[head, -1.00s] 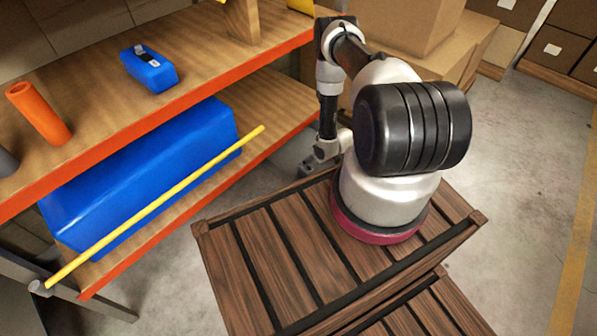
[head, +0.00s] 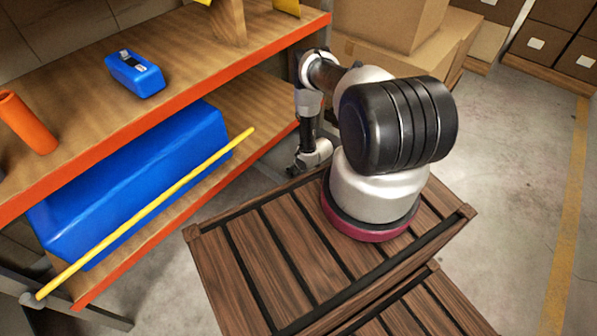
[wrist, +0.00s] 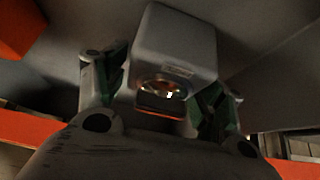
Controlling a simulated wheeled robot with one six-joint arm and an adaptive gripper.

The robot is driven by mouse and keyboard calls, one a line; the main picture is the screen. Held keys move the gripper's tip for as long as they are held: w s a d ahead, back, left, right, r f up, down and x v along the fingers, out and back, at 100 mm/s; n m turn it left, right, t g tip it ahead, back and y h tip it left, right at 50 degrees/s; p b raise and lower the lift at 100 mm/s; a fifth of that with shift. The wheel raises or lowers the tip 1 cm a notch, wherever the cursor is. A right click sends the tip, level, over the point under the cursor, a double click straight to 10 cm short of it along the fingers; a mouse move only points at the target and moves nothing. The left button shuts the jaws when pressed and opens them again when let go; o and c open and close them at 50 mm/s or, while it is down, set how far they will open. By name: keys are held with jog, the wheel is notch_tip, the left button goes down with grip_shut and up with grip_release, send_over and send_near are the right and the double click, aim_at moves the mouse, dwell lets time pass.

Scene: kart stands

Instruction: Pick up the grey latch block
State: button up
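A grey latch block (wrist: 175,45) sits between the two fingers of my gripper (wrist: 160,92) in the wrist view. It is boxy and slightly tilted, with a round, shiny, copper-coloured opening on its near end. Green-edged finger pads lie along both of its sides, and my gripper appears shut on it. The exact contact at the pads is dark and hard to see. In the head view my gripper (head: 309,163) hangs low beside the shelf's right end, and the block cannot be made out there.
A shelf unit with orange edges (head: 200,91) stands left, holding a small blue device (head: 136,75), an orange tube (head: 27,124), a large blue block (head: 130,180) and a yellow rod (head: 150,210). Cardboard boxes (head: 385,28) stand behind. Concrete floor (head: 510,170) is clear at right.

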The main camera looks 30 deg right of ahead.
jog(key=c, duration=0.8)
jog(key=shift+o, duration=0.2)
jog(key=shift+r, duration=0.15)
